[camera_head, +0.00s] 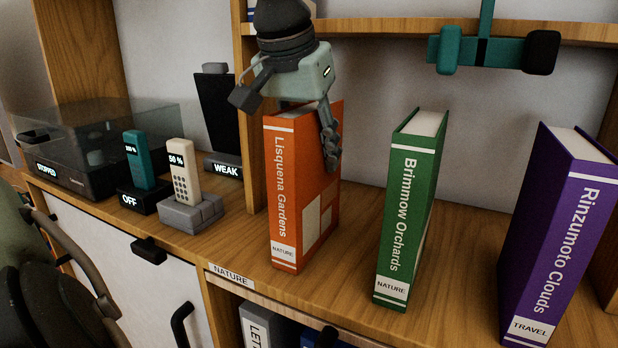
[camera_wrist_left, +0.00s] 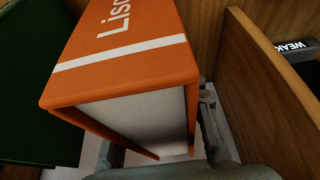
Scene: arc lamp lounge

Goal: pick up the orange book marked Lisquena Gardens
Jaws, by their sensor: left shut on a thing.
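The orange book marked Lisquena Gardens (camera_head: 283,200) is upright on the wooden shelf, its spine facing forward with a NATURE label at the bottom. My left gripper (camera_head: 322,135) comes down from above and is shut on the top part of the book. My right gripper is not in view.
A green book, Brimmow Orchards (camera_head: 405,210), stands to the right, with a gap between. A purple book, Rinzumoto Clouds (camera_head: 560,235), stands further right. Handsets (camera_head: 184,170) and a turntable (camera_head: 90,150) are left. A wooden upright (camera_head: 248,120) is close behind; a teal fixture (camera_head: 490,50) hangs above.

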